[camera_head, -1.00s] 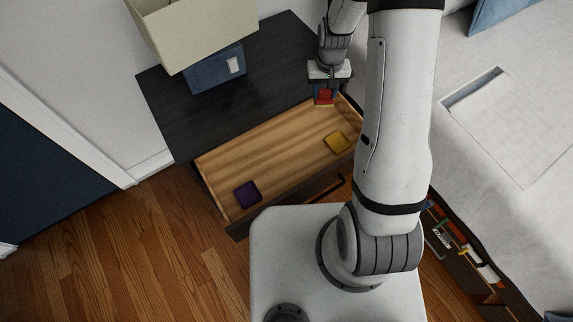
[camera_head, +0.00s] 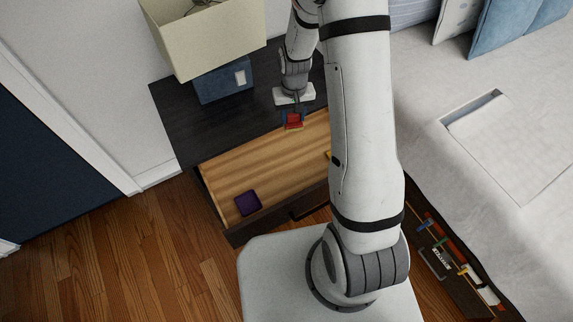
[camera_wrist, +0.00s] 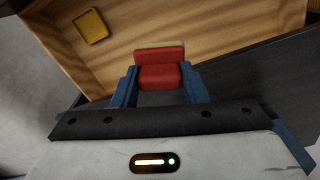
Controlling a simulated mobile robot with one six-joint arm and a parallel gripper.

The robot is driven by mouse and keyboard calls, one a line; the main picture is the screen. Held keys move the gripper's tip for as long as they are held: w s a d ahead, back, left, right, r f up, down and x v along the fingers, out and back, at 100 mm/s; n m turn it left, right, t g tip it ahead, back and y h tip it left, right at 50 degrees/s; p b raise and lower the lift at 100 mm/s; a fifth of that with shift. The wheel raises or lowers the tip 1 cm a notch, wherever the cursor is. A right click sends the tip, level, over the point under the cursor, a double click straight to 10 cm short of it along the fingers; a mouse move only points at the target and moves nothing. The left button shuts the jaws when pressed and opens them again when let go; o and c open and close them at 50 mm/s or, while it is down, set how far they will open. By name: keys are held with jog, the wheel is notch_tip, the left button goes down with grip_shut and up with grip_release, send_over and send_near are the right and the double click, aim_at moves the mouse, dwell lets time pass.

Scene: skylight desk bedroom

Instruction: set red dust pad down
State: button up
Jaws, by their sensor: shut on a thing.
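The red dust pad (camera_head: 294,120) is held between the blue fingers of my gripper (camera_head: 291,117), at the back edge of the open drawer. In the wrist view the red pad (camera_wrist: 160,70) sits between the two blue fingertips (camera_wrist: 160,84), with a pale strip along its far edge. My gripper is shut on it. The open wooden drawer (camera_head: 235,172) lies in front of and below the pad. I cannot tell how high the pad is above the drawer floor.
A purple pad (camera_head: 248,203) lies in the drawer's front left. A yellow pad (camera_wrist: 90,26) lies in the drawer, mostly hidden by my arm in the head view. A blue box (camera_head: 222,82) and a cream lampshade (camera_head: 205,38) stand on the dark top. The drawer's middle is clear.

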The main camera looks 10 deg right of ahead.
jog(key=shift+d, duration=0.1)
jog(key=shift+f+b, duration=0.25)
jog(key=shift+b, duration=0.2)
jog(key=s+f+m+b, duration=0.2)
jog(key=f+m+b, duration=0.3)
jog(key=b, duration=0.5)
jog(key=s+f+m+b, duration=0.3)
jog(key=f+m+b, duration=0.1)
jog(key=f+b, duration=0.6)
jog(key=s+f+m+b, duration=0.2)
jog(key=f+m+b, duration=0.3)
jog(key=f+b, duration=0.3)
jog(key=shift+s+f+m+b, duration=0.2)
jog(key=shift+m+b, duration=0.1)
jog(key=shift+b, duration=1.55)
jog(key=shift+f, duration=0.2)
jog(key=o, duration=0.9)
jog(key=shift+o, duration=0.2)
jog(key=shift+r, duration=0.15)
